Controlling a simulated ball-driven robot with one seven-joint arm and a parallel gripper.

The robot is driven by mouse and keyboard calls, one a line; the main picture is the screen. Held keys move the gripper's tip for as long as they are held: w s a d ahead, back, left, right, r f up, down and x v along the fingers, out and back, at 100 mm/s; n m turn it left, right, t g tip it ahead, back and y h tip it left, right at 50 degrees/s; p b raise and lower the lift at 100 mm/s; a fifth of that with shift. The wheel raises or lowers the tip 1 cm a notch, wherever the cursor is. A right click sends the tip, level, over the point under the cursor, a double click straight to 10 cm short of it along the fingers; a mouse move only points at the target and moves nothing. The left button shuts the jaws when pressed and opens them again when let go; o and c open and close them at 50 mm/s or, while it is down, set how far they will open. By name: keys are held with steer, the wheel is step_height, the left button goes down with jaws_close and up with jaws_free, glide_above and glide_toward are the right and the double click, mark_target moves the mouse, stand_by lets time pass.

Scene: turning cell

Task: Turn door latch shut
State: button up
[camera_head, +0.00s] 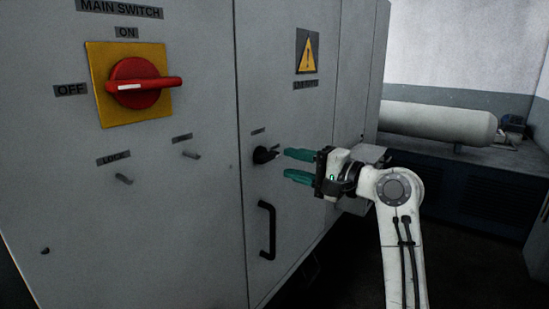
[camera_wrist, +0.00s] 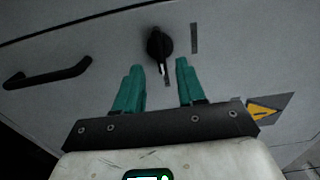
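The door latch (camera_head: 265,155) is a small black knob with a pointer on the grey cabinet door. In the head view its pointer end lies toward the right. The latch also shows in the wrist view (camera_wrist: 158,45), just beyond the fingertips and roughly between them, with a light mark at its near end. My gripper (camera_head: 285,164) has two green fingers, spread apart and empty. It is to the right of the latch in the head view, and the fingers show a clear gap in the wrist view (camera_wrist: 158,75). I see no contact with the latch.
A black door handle (camera_head: 267,230) is below the latch. A red main switch (camera_head: 138,84) on a yellow plate is at upper left, with small pegs (camera_head: 124,179) below it. A yellow warning sign (camera_head: 308,54) is above my gripper. A white cylinder (camera_head: 437,122) lies at right.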

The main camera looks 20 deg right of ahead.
mark_target(273, 158)
steer(key=x, duration=0.6)
steer(key=shift+p, duration=0.3)
steer(key=shift+s, duration=0.1)
jaws_close()
